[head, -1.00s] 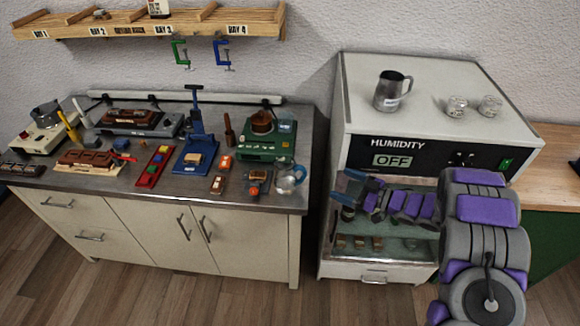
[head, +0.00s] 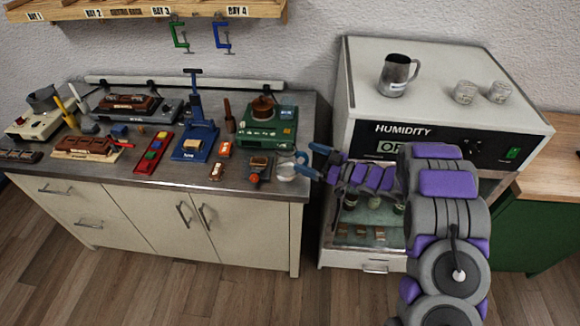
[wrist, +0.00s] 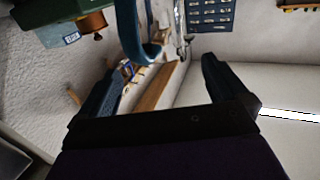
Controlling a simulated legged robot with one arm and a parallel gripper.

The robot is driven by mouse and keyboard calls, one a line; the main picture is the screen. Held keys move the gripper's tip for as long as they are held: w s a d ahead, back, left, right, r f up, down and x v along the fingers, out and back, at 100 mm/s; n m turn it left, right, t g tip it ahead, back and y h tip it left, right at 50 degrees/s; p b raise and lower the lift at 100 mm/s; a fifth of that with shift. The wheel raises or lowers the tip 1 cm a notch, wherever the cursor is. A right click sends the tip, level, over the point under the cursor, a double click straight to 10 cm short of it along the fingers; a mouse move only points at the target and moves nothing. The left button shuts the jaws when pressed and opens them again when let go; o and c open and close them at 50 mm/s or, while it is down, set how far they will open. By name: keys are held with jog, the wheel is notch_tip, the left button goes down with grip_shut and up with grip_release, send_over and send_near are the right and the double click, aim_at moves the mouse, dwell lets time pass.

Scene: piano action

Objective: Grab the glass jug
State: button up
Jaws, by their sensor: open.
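The glass jug (head: 285,171), clear with a pale blue tint, stands at the right end of the workbench, close to the front edge. My gripper (head: 316,161) is open just to the right of it, with its fingers pointing left at the jug's handle side. I cannot tell whether they touch. In the wrist view my gripper (wrist: 167,66) has its two dark fingers spread wide. A curved blue part, likely the jug's handle (wrist: 147,50), shows close to the left finger. A metal pitcher (head: 396,76) with a label stands on the humidity cabinet.
The workbench (head: 130,180) is crowded with tools, including a green machine (head: 266,135) and a blue press (head: 196,140) left of the jug. The humidity cabinet (head: 365,110) stands right of the bench, across a narrow gap. Two small glass jars (head: 482,92) are on its top.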

aim_at(296, 154)
jog(key=shift+b+x, duration=0.85)
jog(key=shift+x, duration=2)
jog(key=shift+s, duration=0.15)
grip_shut()
jog(key=shift+d, duration=0.1)
